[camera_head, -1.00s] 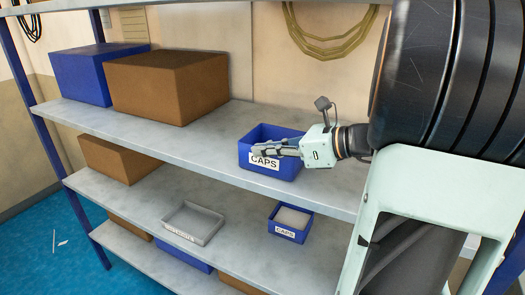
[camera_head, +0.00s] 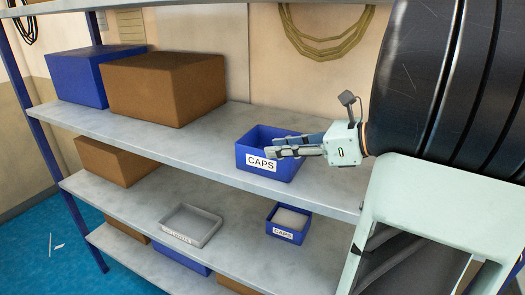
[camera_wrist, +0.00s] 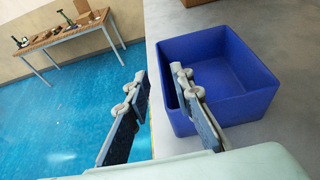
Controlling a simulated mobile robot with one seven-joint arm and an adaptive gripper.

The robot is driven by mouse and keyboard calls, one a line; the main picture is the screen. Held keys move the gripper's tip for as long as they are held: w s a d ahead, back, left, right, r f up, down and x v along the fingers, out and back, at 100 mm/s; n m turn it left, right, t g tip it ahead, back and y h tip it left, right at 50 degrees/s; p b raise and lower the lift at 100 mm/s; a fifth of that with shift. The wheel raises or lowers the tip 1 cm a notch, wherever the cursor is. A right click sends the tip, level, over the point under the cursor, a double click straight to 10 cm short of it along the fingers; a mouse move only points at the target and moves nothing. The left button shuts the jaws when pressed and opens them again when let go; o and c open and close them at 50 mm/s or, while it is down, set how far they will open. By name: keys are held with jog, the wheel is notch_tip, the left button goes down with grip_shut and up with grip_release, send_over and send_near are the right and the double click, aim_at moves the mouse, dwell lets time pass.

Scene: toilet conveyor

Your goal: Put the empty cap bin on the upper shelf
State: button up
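The empty blue cap bin, labelled CAPS, (camera_head: 285,172) stands upright on the upper shelf (camera_head: 205,150), near its front edge. In the wrist view the bin (camera_wrist: 245,103) shows a bare inside. My gripper (camera_head: 270,147) is at the bin's right front side. The left finger is out over the floor, beyond the shelf edge.
A smaller CAPS bin with white contents (camera_head: 288,228) and a grey tray (camera_head: 192,226) stand on the shelf below. A brown box (camera_head: 165,85) and a blue box (camera_head: 80,75) fill the upper shelf's left. Shelf between them and the bin is clear.

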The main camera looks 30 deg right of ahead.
jog(key=v, duration=0.6)
jog(key=shift+s+d, duration=0.15)
jog(key=shift+s, duration=0.1)
